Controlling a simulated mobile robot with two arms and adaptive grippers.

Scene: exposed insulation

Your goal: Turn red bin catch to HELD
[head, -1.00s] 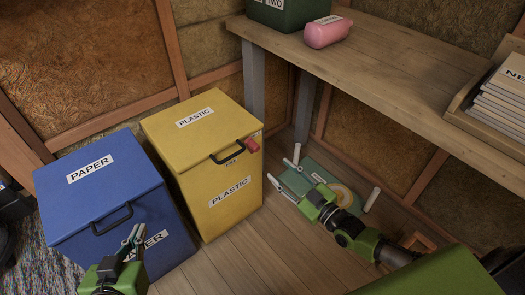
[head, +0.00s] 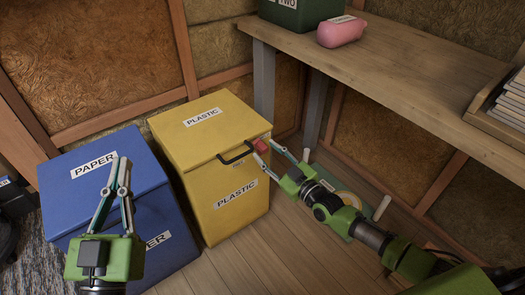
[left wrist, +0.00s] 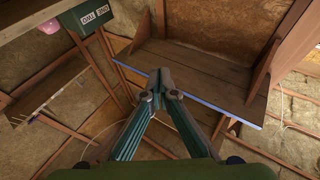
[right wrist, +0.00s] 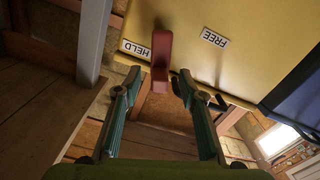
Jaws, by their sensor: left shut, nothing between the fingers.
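The yellow PLASTIC bin (head: 192,165) stands upright, with the red catch (head: 261,145) at its upper right front corner. In the right wrist view the red catch (right wrist: 161,55) lies between the HELD label (right wrist: 135,48) and the FREE label (right wrist: 215,38), closer to HELD. My right gripper (head: 266,151) is at the catch; in its wrist view the fingers (right wrist: 157,82) are spread open on either side of the catch's lower end. I cannot tell whether they touch it. My left gripper (head: 122,160) is shut and empty, in front of the blue bin in the head view.
The blue PAPER bin (head: 85,188) stands left of the yellow bin. A black handle (head: 236,154) is on the yellow bin's front. A wooden workbench (head: 400,75) with a pink object (head: 341,31) is at upper right. Bare floor (head: 260,255) lies in front.

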